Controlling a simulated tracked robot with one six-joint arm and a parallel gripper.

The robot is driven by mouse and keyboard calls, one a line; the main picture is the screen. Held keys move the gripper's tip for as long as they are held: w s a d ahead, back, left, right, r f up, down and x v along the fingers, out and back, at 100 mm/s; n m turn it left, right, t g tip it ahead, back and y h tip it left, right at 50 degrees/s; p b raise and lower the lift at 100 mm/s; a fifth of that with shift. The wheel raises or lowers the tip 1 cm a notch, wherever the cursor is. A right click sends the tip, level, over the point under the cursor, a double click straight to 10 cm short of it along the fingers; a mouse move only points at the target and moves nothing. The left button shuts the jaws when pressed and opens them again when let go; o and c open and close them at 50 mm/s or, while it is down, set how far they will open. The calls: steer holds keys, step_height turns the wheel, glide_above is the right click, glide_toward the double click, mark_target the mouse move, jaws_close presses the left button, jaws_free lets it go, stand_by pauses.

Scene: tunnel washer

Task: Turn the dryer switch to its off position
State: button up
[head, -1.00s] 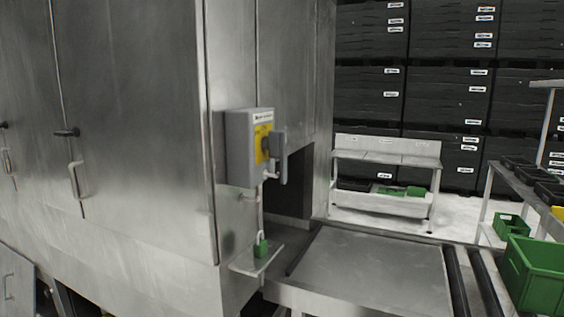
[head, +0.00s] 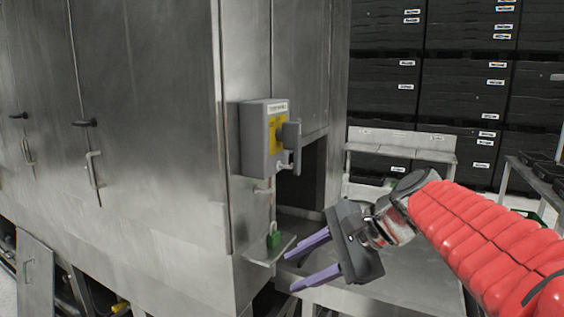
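The dryer switch is a grey box (head: 258,140) with a yellow plate (head: 276,131), mounted near the corner of the steel cabinet. A grey handle (head: 292,144) stands out on its right side. The exact position of the handle is hard to read at this angle. My gripper (head: 304,262) is in front of the cabinet, below and to the right of the box, with its two purple fingers apart and pointing left. It is open, holds nothing and is clear of the switch.
A green padlock (head: 273,238) stands on a small shelf (head: 262,254) under the box, close to my fingers. The steel cabinet (head: 150,150) fills the left. Behind my arm are a bench (head: 400,146) and stacked black crates (head: 462,80).

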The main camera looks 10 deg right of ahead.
steer(key=w+d+r+m+t+y, duration=0.2)
steer(key=w+d+r+m+y, duration=0.3)
steer(key=w+r, duration=0.4)
steer(key=m+t+y, duration=0.2)
steer(key=m+t, duration=0.1)
steer(key=m, duration=0.2)
glide_toward(300, 153)
steer(key=v, duration=0.3)
steer(key=shift+s+r, duration=0.1)
steer(key=shift+s, duration=0.1)
steer(key=shift+a, duration=0.1)
steer(key=x, duration=1.3)
steer(key=shift+w+a, duration=0.2)
steer(key=shift+w, duration=0.1)
steer(key=shift+c, duration=0.2)
jaws_close()
